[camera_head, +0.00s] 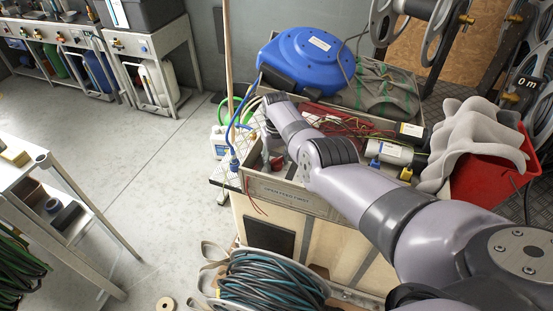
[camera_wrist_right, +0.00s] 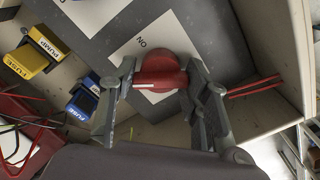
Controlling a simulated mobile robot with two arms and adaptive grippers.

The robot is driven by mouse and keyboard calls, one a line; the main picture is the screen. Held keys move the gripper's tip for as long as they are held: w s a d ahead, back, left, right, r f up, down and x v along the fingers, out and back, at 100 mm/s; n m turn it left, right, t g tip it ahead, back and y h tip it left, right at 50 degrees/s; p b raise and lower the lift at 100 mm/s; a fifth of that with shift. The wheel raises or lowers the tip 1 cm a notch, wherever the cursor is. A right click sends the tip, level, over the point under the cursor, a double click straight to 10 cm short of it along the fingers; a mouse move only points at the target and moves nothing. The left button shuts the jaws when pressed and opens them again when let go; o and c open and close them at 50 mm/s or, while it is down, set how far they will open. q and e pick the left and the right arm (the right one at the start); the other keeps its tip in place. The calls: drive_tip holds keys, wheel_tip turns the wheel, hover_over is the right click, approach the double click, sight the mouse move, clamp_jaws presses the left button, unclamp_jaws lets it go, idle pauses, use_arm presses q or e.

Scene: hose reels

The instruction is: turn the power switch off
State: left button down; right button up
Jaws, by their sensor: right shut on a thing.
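The power switch (camera_wrist_right: 160,66) is a red round knob with a raised grip bar and a white pointer line, in the middle of the right wrist view. It sits on a white plate (camera_wrist_right: 124,49) marked ON, which reads upside down here. My right gripper (camera_wrist_right: 158,86) has its two fingers on either side of the knob's bar, shut on it. In the head view my right gripper (camera_head: 272,154) reaches down into the front left corner of a crate marked "OPEN FEED FIRST" (camera_head: 300,196); the knob is mostly hidden there. My left gripper is not in view.
Yellow and blue fuse blocks (camera_wrist_right: 48,43) sit left of the switch in the wrist view. Red wires (camera_wrist_right: 254,87) lie to its right. In the head view, a blue hose reel (camera_head: 306,60), cylinders (camera_head: 396,154) and a red bin (camera_head: 490,180) crowd around the arm.

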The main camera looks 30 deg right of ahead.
sight(276, 160)
drive_tip(key=n, duration=0.6)
drive_tip(key=shift+n, duration=0.3)
idle(0.5)
drive_tip(key=o, duration=0.9)
drive_tip(key=shift+o, duration=0.2)
drive_tip(key=shift+w+r, duration=0.1)
drive_tip(key=shift+r, duration=0.75)
wheel_tip(276, 160, up, 10)
drive_tip(key=shift+r, duration=0.15)
drive_tip(key=shift+s+a, duration=0.1)
drive_tip(key=shift+s, duration=0.1)
